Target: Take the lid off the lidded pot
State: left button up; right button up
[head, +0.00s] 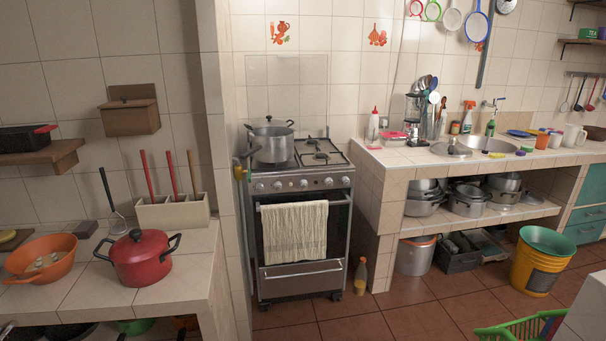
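A red pot (141,264) with two dark side handles stands upright on the tiled counter at the left. Its red lid (140,243) sits on top, with a round knob at the middle. Neither of my grippers shows in the head view.
An orange bowl (40,259) is left of the red pot, and a ladle (113,205) stands behind it. A utensil box (172,213) is behind to the right. The counter front (110,295) is clear. The stove (300,182) is beyond a wall edge.

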aim_at(269, 122)
jog(key=i+l+z, duration=0.25)
jog(key=i, duration=0.35)
jog(key=i+z, duration=0.3)
jog(key=i, duration=0.3)
jog(key=i+l+u, duration=0.1)
jog(key=i+u, duration=0.2)
jog(key=i, duration=0.3)
jog(key=i+l+u, duration=0.25)
jog(key=i, duration=0.4)
jog(key=i+l+u, duration=0.2)
jog(key=i+u, duration=0.25)
jog(key=i+l+u, duration=0.25)
jog(key=u, duration=0.2)
jog(key=i+l+u, duration=0.2)
jog(key=l, duration=0.15)
jog(key=i+l+u, duration=0.25)
jog(key=l, duration=0.15)
jog(key=k+j, duration=0.35)
jog(key=j, duration=0.2)
